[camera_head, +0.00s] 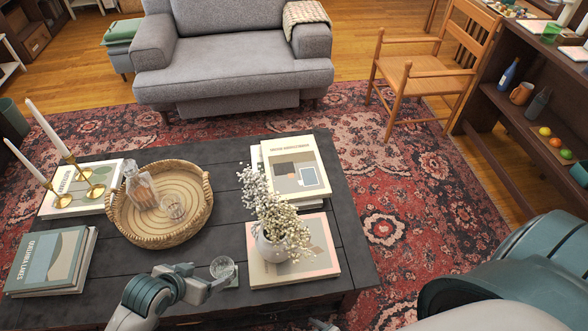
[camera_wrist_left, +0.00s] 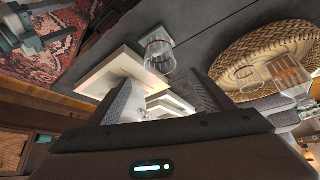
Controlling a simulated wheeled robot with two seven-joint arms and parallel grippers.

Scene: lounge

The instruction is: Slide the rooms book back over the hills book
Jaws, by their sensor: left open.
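A cream book with grey and tan blocks on its cover (camera_head: 296,166), probably the rooms book, lies at the table's back right, over another pale book (camera_head: 256,160) that shows along its left edge. A book with curved hill-like shapes (camera_head: 48,259) lies on another book at the front left. I cannot read the titles surely. My left gripper (camera_head: 205,277) is above the table's front edge, beside a glass (camera_head: 222,268). In the left wrist view its fingers (camera_wrist_left: 163,82) are open and apart, with pale books beyond. A grey piece at the head view's bottom edge may be my right gripper.
A white vase of flowers (camera_head: 272,246) stands on a pale book (camera_head: 319,250) at the table's front right. A wicker tray (camera_head: 202,218) with a decanter is left of centre. Two candles (camera_head: 48,126) stand on the left-back book. Dark tabletop (camera_head: 225,176) is bare between tray and books.

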